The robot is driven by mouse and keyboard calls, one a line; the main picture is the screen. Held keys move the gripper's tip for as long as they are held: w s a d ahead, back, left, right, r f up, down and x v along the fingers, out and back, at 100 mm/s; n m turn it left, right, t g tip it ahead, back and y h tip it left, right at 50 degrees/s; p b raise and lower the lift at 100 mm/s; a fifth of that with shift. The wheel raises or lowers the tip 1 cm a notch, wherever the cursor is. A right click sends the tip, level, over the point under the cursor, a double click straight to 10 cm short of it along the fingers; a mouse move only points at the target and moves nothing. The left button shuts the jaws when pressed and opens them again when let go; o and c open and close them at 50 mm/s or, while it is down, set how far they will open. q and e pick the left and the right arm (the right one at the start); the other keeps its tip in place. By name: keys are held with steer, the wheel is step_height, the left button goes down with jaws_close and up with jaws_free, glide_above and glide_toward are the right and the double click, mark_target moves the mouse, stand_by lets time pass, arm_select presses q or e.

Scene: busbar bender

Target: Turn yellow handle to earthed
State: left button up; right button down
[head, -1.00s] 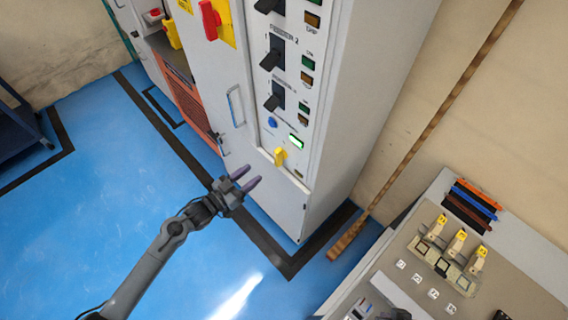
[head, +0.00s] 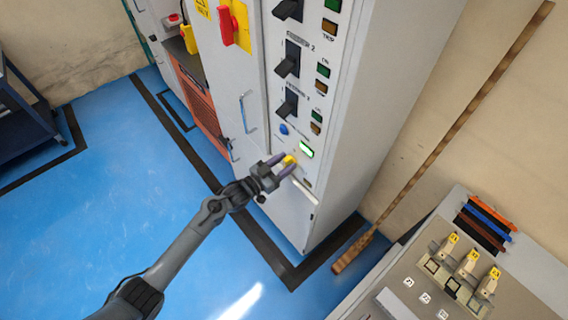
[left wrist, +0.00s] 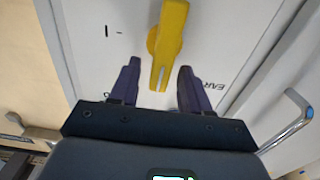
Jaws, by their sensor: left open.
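The yellow handle (head: 290,160) sits low on the front panel of the grey cabinet, below a lit green indicator. In the left wrist view the yellow handle (left wrist: 167,40) stands out from the white panel, with an "EAR..." label (left wrist: 213,86) partly visible to its right and an "I" mark to its left. My left gripper (head: 282,166) is open at the handle. In the left wrist view its two fingers (left wrist: 155,88) lie on either side of the handle's near end, with gaps on both sides. My right gripper is not in view.
Black feeder switches (head: 289,104) and a red handle (head: 228,24) are higher on the cabinet. A metal door handle (left wrist: 290,122) is right of the gripper in the wrist view. A bench (head: 520,265) with yellow-tagged parts stands at right; a broom (head: 350,252) leans between.

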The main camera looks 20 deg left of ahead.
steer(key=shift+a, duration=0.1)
arm_select(q)
jaws_close()
